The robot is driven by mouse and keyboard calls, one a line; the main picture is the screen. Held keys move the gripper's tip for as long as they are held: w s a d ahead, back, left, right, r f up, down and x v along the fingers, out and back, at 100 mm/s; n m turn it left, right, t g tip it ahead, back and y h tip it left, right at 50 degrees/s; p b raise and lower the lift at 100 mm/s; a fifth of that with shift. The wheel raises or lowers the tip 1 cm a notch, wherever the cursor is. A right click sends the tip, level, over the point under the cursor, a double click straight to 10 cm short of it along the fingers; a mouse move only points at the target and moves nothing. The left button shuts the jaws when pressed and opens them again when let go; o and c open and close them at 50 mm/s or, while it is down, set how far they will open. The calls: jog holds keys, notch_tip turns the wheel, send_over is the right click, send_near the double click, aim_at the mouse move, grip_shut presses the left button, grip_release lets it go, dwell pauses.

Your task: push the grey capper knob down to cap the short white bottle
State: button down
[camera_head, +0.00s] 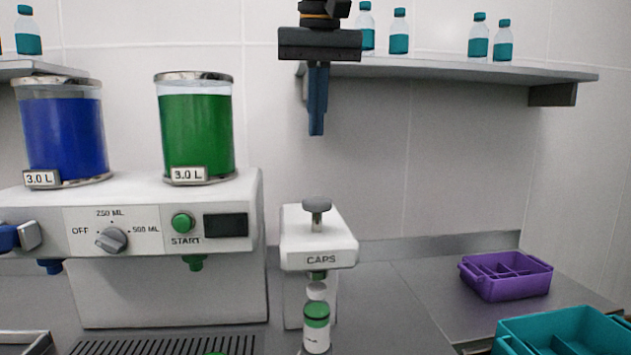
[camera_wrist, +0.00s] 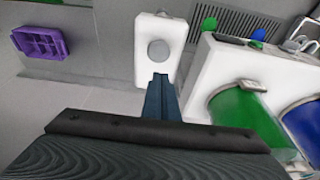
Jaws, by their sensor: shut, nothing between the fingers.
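The grey capper knob (camera_head: 317,205) stands raised on its stem on top of the white capper (camera_head: 320,243) marked CAPS. In the wrist view the round knob (camera_wrist: 158,50) shows just beyond my fingertips. My gripper (camera_head: 316,132) is shut and empty, pointing down above the knob with a clear gap between them. Its dark blue fingers (camera_wrist: 160,80) also show in the wrist view. A short white bottle (camera_head: 317,340) with a green band stands low at the capper's front, below the green nozzle (camera_head: 317,274). A small white piece (camera_head: 317,291) shows between them. The bottle's base is hard to make out.
The white dispenser (camera_head: 165,290) with blue (camera_head: 63,135) and green (camera_head: 196,130) tanks stands left of the capper. A wall shelf (camera_head: 450,71) with several bottles lies behind my gripper. Purple (camera_head: 510,285) and teal (camera_head: 560,335) crates sit at right.

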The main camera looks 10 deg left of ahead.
aim_at(315, 201)
jog(key=p+x, duration=0.1)
jog(key=x, duration=0.7)
jog(key=s+p+x, duration=0.1)
jog(key=x, duration=0.3)
jog(key=shift+d+f+p, duration=0.1)
jog(key=shift+d+p, duration=0.05)
jog(key=shift+p, duration=0.15)
jog(key=shift+f, duration=0.2)
notch_tip(315, 201, down, 4)
jog(key=shift+f+b, duration=0.1)
jog(key=shift+b, duration=0.85)
jog(key=shift+s+d+f, duration=0.15)
jog(key=shift+s+f, duration=0.05)
jog(key=shift+f, duration=0.2)
notch_tip(315, 201, up, 6)
jog(key=p, duration=0.4)
jog(key=shift+w+f, duration=0.1)
jog(key=shift+f, duration=0.1)
jog(key=b+v, duration=0.2)
jog(key=v, duration=0.8)
jog(key=shift+r+b, duration=0.15)
jog(key=shift+b, duration=0.15)
